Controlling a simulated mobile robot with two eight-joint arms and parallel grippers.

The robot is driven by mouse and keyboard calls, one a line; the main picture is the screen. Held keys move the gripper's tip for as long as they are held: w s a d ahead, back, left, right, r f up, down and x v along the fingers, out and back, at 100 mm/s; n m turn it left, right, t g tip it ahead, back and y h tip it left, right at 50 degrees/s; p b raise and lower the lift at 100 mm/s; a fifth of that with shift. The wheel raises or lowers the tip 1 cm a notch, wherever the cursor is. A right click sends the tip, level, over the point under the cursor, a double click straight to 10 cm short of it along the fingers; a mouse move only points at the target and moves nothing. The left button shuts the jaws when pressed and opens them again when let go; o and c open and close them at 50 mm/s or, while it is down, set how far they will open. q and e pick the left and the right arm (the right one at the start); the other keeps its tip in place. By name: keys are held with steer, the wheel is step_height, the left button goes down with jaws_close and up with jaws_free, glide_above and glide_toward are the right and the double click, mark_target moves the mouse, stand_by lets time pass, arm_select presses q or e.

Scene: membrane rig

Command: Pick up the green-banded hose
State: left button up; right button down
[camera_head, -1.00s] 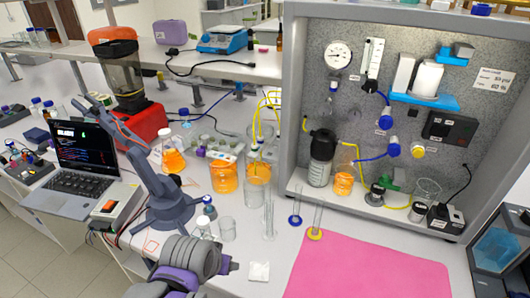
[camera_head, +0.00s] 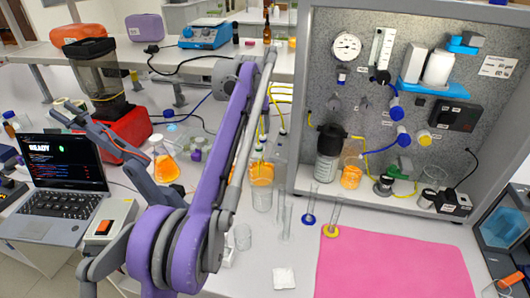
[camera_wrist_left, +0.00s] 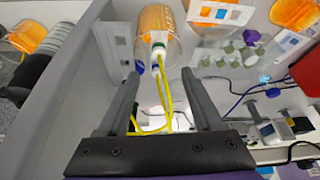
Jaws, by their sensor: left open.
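In the left wrist view, a yellow hose (camera_wrist_left: 166,92) runs between my fingers to a white end piece with a green band (camera_wrist_left: 158,48). That end is at the mouth of a glass vessel of orange liquid (camera_wrist_left: 157,22). My left gripper (camera_wrist_left: 160,75) is open, with one finger on each side of the hoses and nothing clamped. A blue-marked end (camera_wrist_left: 141,68) shows close beside the green-banded one. In the head view, yellow hoses (camera_head: 284,101) show behind my raised left arm, which hides part of them; the green band cannot be made out there. My right gripper is not in view.
The grey rig panel (camera_head: 350,110) stands to the right, with bottles and valves. Glass cylinders (camera_head: 309,207) stand before it. An orange flask (camera_head: 164,162) and a laptop (camera_head: 62,175) are at left.

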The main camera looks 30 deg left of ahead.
mark_target(259, 146)
arm_select(q)
steer(key=x, duration=0.9)
steer(key=shift+d+f+b, duration=0.1)
steer(key=shift+f+b, duration=0.2)
steer(key=shift+b, duration=0.05)
steer(key=shift+c, duration=0.2)
jaws_close()
